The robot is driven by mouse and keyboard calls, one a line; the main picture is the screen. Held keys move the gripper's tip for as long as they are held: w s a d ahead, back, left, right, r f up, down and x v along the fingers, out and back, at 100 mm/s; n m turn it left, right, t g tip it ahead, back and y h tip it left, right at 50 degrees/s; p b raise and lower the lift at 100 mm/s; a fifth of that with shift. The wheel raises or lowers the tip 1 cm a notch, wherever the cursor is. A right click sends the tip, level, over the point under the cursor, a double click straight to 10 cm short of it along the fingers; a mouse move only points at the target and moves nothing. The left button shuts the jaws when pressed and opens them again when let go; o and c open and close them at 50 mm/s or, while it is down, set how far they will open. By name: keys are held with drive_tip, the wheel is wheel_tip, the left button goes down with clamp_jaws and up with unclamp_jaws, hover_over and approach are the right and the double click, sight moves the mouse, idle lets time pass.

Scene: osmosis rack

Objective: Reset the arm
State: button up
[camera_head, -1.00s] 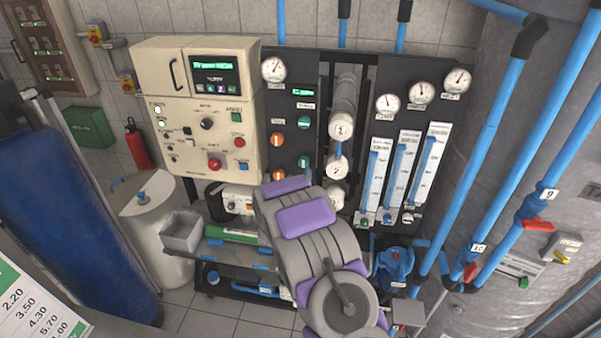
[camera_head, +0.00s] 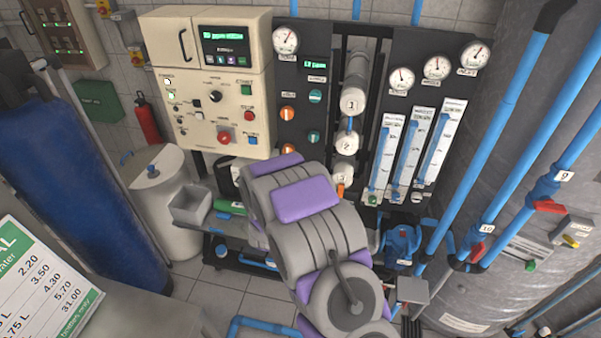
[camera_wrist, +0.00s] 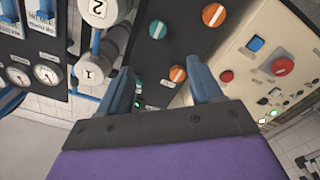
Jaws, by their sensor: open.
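My gripper (camera_wrist: 158,88) shows in the wrist view with its two blue fingers apart and nothing between them. Beyond the fingertips is the dark panel with orange and teal round knobs, seen with the picture turned over. In the head view my grey and purple arm is in front of the rack and hides its lower middle; the fingers are hidden there. The osmosis rack (camera_head: 300,60) has gauges at the top, white numbered cylinders (camera_head: 352,101) in the middle and flow meters (camera_head: 412,148) at the right.
A cream control box (camera_head: 215,80) adjoins the rack's left side. Blue pipes (camera_head: 505,130) and a large grey tank (camera_head: 560,220) fill the right. Some tiled floor is clear.

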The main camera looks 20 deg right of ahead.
drive_tip(key=s+a+f+g+y+b, duration=0.3)
drive_tip(key=s+a+g+y+b, duration=0.6)
drive_tip(key=s+a, duration=0.45)
drive_tip(key=s+d+g+y+b, duration=0.1)
drive_tip(key=s+g+b, duration=0.3)
drive_tip(key=s, duration=3)
drive_tip(key=g, duration=0.3)
drive_tip(key=shift+s+f+g+b, duration=0.15)
drive_tip(key=shift+s+g+b, duration=0.1)
drive_tip(key=shift+g+b, duration=0.15)
